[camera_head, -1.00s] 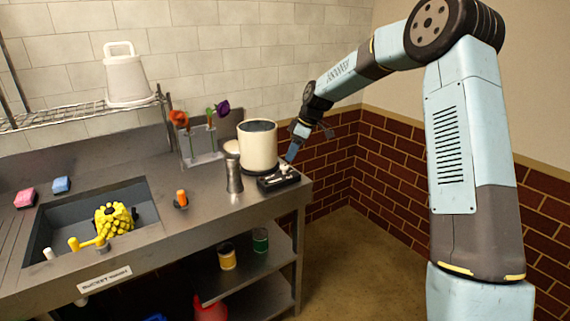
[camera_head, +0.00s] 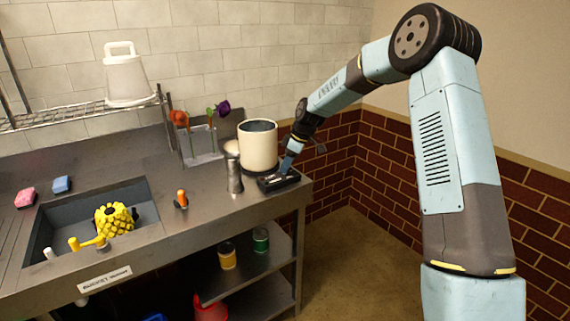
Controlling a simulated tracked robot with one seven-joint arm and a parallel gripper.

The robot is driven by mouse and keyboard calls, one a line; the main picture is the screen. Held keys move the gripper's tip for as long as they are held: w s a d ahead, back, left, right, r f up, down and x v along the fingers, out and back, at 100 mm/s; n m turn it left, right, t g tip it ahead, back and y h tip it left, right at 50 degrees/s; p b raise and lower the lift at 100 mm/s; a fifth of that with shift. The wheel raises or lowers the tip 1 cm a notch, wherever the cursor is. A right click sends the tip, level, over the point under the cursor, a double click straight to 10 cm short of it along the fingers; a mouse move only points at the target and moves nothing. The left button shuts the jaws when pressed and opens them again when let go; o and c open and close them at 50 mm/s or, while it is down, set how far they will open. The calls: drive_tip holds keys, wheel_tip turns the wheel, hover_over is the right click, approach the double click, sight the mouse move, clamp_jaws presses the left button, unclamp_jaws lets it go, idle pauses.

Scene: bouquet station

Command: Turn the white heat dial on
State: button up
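A small black burner unit (camera_head: 277,184) sits at the right front corner of the steel counter, just in front of a large cream pot (camera_head: 258,149). The white heat dial cannot be made out clearly now; my gripper covers the top of the unit. My gripper (camera_head: 285,169) reaches down from the right, its blue fingers at the top of the black unit, touching or just above it. The fingers are too small to show whether they are open or shut.
A metal shaker (camera_head: 234,175) stands close left of the unit. A vase (camera_head: 202,146) with flowers is behind. A sink (camera_head: 70,220) with a yellow object (camera_head: 115,219) lies left. The floor right of the counter is clear.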

drive_tip(key=c, duration=0.6)
drive_tip(key=shift+a, duration=0.45)
drive_tip(key=shift+c, duration=0.4)
drive_tip(key=shift+d, duration=0.3)
drive_tip(key=shift+m, duration=0.4)
drive_tip(key=m, duration=0.1)
drive_tip(key=m+t, duration=0.1)
drive_tip(key=m, duration=0.1)
drive_tip(key=shift+s+m+t+h, duration=0.25)
drive_tip(key=shift+m+t+h, duration=0.05)
drive_tip(key=shift+h, duration=0.1)
drive_tip(key=m+t, duration=0.1)
drive_tip(key=m, duration=0.2)
drive_tip(key=shift+s+a+f+m+h, duration=0.1)
drive_tip(key=shift+m+h, duration=0.3)
drive_tip(key=m+h, duration=0.1)
drive_tip(key=m, duration=0.2)
drive_tip(key=m+t+h, duration=0.1)
drive_tip(key=m, duration=0.1)
drive_tip(key=shift+s+a+m, duration=0.1)
drive_tip(key=shift+a+m, duration=0.1)
drive_tip(key=shift+m, duration=0.2)
drive_tip(key=shift+m+h, duration=0.8)
drive_tip(key=shift+m, duration=1.1)
